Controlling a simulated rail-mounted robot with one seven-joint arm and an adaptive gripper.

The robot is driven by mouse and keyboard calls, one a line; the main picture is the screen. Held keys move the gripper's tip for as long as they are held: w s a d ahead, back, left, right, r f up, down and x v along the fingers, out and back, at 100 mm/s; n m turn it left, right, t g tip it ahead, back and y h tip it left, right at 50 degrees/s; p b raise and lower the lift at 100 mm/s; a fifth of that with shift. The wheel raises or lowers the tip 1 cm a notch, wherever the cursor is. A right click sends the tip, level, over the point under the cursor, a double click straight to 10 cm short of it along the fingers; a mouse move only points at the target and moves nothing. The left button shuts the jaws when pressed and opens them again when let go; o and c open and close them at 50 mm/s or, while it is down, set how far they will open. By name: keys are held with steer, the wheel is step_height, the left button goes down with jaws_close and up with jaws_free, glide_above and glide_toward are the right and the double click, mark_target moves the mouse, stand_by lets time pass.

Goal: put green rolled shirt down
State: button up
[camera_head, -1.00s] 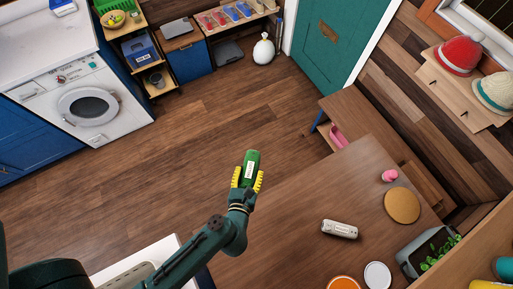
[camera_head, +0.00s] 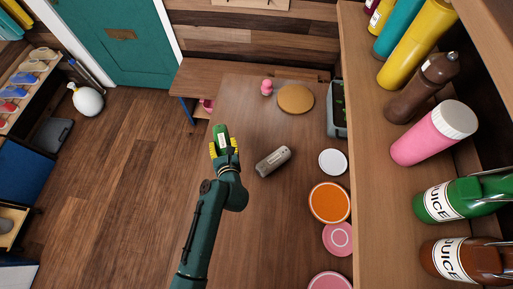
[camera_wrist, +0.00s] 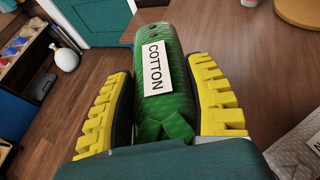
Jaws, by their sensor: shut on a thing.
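The green rolled shirt (camera_wrist: 178,95) with a white COTTON label is held between the two yellow ridged fingers of my gripper (camera_wrist: 165,110) in the wrist view. In the head view my gripper (camera_head: 224,148) is shut on the green rolled shirt (camera_head: 221,133), over the left part of the brown wooden table (camera_head: 240,105). The height of the shirt above the table is hard to tell. A grey rolled item (camera_head: 273,161) with a label lies on the table just right of my gripper. It partly shows at the lower right of the wrist view (camera_wrist: 300,150).
A pink figure (camera_head: 267,87), a round tan board (camera_head: 295,99), a white disc (camera_head: 333,162), an orange disc (camera_head: 329,202) and pink discs (camera_head: 338,239) lie on the table. A shelf with bottles (camera_head: 433,133) stands at right. The table between the gripper and the board is clear.

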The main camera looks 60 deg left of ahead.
step_height(320, 180, down, 10)
steer(key=b, duration=0.5)
steer(key=shift+f, duration=0.1)
steer(key=o, duration=1.2)
steer(key=shift+d+r, duration=0.25)
steer(key=shift+r, duration=0.1)
steer(key=p+v, duration=0.6)
steer(key=v, duration=0.4)
steer(key=shift+s+d+r+p, duration=0.1)
steer(key=shift+d+r+p, duration=0.15)
steer(key=shift+d+p, duration=0.1)
steer(key=shift+s+d, duration=0.2)
steer(key=shift+d, duration=0.1)
